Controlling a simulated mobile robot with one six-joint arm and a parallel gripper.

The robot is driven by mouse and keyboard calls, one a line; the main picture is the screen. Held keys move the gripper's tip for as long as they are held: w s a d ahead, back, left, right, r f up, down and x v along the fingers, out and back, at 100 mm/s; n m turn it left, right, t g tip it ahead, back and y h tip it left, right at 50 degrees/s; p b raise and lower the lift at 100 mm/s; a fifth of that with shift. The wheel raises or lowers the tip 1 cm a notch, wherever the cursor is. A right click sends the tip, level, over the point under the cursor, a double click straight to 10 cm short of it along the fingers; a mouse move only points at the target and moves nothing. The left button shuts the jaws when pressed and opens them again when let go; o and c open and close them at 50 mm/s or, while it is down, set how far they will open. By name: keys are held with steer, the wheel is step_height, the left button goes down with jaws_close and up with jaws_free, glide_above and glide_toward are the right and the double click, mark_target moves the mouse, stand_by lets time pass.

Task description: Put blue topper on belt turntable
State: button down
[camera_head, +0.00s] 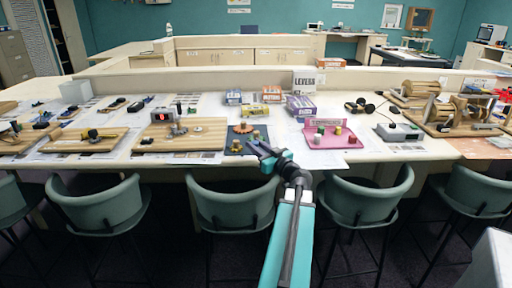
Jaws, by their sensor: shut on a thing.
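My gripper (258,149) reaches over the near edge of the bench, at the front of a dark blue mat (233,149). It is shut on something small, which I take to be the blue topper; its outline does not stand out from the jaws. Several small brass-coloured and dark pieces stand on the mat just behind my gripper. I cannot tell for sure which apparatus is the belt turntable. A wooden board (206,143) with a red-lit display stands left of the mat, and another wooden board (70,146) lies farther left.
A pink tray (330,143) with several small blocks is right of my gripper. Small boxes (300,107) and a "LEVERS" sign (304,81) stand behind. A grey device (399,132) and wooden apparatus (470,110) are at right. Teal chairs (232,205) line the front.

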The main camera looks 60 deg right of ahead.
steer(key=shift+w+d+f, duration=0.1)
steer(key=shift+w+d, duration=0.55)
steer(key=shift+d, duration=0.3)
steer(key=shift+w+d+f, duration=0.15)
steer(key=shift+w+d, duration=0.45)
steer(key=shift+d, duration=0.35)
steer(key=shift+w+d+f, duration=0.1)
steer(key=shift+w+d, duration=0.55)
steer(key=shift+d, duration=0.3)
steer(key=shift+w+d, duration=0.25)
steer(key=shift+d, duration=0.1)
steer(key=shift+f, duration=1.8)
steer(key=shift+f, duration=0.15)
steer(key=shift+f, duration=0.35)
